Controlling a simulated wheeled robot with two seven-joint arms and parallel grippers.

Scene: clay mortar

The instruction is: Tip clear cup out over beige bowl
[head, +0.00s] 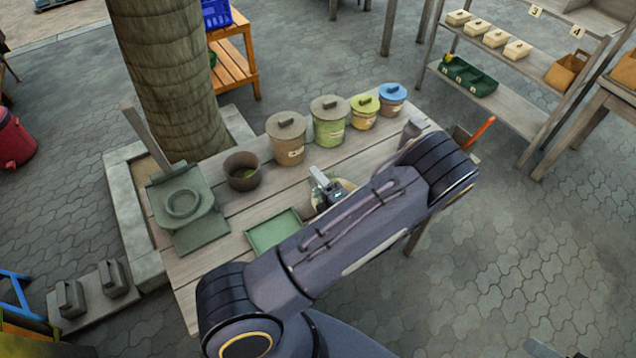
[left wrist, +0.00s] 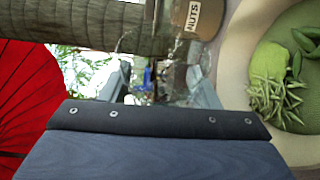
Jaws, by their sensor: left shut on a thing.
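My left gripper (head: 326,190) is over the table beside the beige bowl (head: 349,186), which my arm partly hides. In the left wrist view my left gripper (left wrist: 158,88) is shut on the clear cup (left wrist: 155,62), see-through and hard to make out between the fingers. That view is rolled to its side, with the trunk lying across it, so the cup appears tipped over. The beige bowl (left wrist: 240,60) fills its right side, with green pods and a rounded green piece in it. I cannot tell whether anything is left in the cup. My right gripper is not in view.
Lidded canisters (head: 287,138) line the table's back edge. A dark pot (head: 241,171), a green tray (head: 274,230) and a grey-green scale (head: 184,205) stand to the left. A tree trunk (head: 170,80) rises behind. A red thing (left wrist: 35,105) shows in the left wrist view.

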